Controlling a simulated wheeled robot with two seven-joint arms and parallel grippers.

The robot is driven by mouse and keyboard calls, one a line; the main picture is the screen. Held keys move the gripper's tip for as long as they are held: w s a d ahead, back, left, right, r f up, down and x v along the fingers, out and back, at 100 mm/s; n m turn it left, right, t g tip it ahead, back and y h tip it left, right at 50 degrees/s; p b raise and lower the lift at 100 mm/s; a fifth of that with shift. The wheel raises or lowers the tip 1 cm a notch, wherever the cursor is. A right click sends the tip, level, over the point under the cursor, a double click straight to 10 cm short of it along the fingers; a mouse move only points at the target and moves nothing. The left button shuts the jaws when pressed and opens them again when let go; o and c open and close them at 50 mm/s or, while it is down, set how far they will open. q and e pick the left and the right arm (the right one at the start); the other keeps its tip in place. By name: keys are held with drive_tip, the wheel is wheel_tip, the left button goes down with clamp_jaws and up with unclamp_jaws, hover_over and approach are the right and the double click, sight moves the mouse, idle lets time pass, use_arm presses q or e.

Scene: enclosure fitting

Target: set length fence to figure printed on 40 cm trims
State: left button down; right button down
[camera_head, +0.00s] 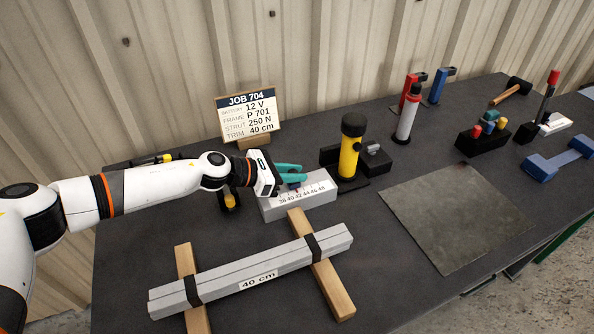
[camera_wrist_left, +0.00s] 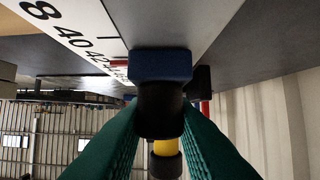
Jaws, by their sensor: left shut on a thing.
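The length fence is a pale grey block (camera_head: 312,205) with a printed scale running from 38 to 48; the scale also shows upside down in the left wrist view (camera_wrist_left: 70,42). Its blue slider (camera_wrist_left: 160,65) has a black knob (camera_wrist_left: 160,110). My left gripper (camera_head: 297,175), with teal fingers, is shut on that knob above the block. A red mark (camera_wrist_left: 118,63) shows beside the slider, but its exact reading is unclear. The grey trims (camera_head: 225,277), labelled "40 cm", lie strapped together across two wooden bars. My right gripper is out of view.
A job card (camera_head: 248,114) behind reads JOB 704, trim 40 cm. A yellow cylinder with a black top (camera_head: 351,150) stands close right of the fence. A bare grey mat (camera_head: 455,215) lies farther right. Several tools and bottles line the back.

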use_arm(q)
drive_tip(key=shift+s+a, duration=0.25)
drive_tip(key=shift+a, duration=0.3)
drive_tip(key=shift+s+a, duration=0.2)
drive_tip(key=shift+a, duration=0.3)
drive_tip(key=c, duration=1.2)
unclamp_jaws()
drive_tip(key=shift+d, duration=0.1)
drive_tip(key=shift+c, duration=0.2)
drive_tip(key=b+v, duration=0.2)
drive_tip(key=v, duration=1)
